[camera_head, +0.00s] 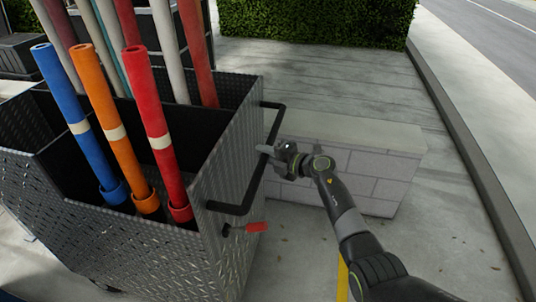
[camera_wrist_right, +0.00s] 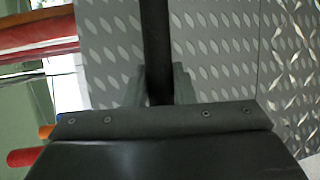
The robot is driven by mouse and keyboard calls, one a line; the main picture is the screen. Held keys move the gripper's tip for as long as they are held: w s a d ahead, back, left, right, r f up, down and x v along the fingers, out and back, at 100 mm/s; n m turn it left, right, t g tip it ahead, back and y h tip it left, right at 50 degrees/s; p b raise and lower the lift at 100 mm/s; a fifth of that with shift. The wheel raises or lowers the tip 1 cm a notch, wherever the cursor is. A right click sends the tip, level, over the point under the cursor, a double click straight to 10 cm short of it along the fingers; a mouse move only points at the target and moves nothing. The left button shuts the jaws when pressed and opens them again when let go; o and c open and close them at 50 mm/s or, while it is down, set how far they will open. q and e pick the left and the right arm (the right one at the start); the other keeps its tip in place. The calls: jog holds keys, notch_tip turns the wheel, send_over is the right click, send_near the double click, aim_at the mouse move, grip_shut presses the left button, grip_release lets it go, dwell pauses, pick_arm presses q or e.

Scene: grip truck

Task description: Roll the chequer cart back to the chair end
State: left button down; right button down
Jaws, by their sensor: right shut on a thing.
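The chequer cart (camera_head: 122,246) is a dark chequer-plate metal box on the left in the head view. Its plate side (camera_wrist_right: 225,45) fills much of the right wrist view. A black push handle (camera_head: 262,172) stands out from the cart's right side. My right gripper (camera_head: 270,150) is shut on the handle's bar, which shows as a black bar (camera_wrist_right: 156,45) between the fingers in the right wrist view. Blue, orange and red tubes (camera_head: 104,125) stand in the cart, with several paler ones behind. My left gripper is not in view. The chair is not recognisable here.
A low block wall (camera_head: 375,178) stands just right of the cart, behind my right arm. A red-gripped lever (camera_head: 254,227) sticks out low on the cart's side. A hedge (camera_head: 310,20) and a kerb (camera_head: 470,150) bound the pavement. Open pavement (camera_head: 330,75) lies beyond the wall.

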jog(key=shift+a, duration=0.1)
jog(key=c, duration=1.6)
grip_release()
jog(key=o, duration=0.4)
jog(key=shift+w+a, duration=0.1)
jog(key=shift+a, duration=0.15)
jog(key=shift+d, duration=0.15)
jog(key=shift+s+d+r, duration=0.1)
jog(key=shift+s+d, duration=0.2)
jog(key=shift+d, duration=0.1)
jog(key=v, duration=1.6)
jog(key=shift+s+b, duration=0.15)
jog(key=shift+b, duration=0.2)
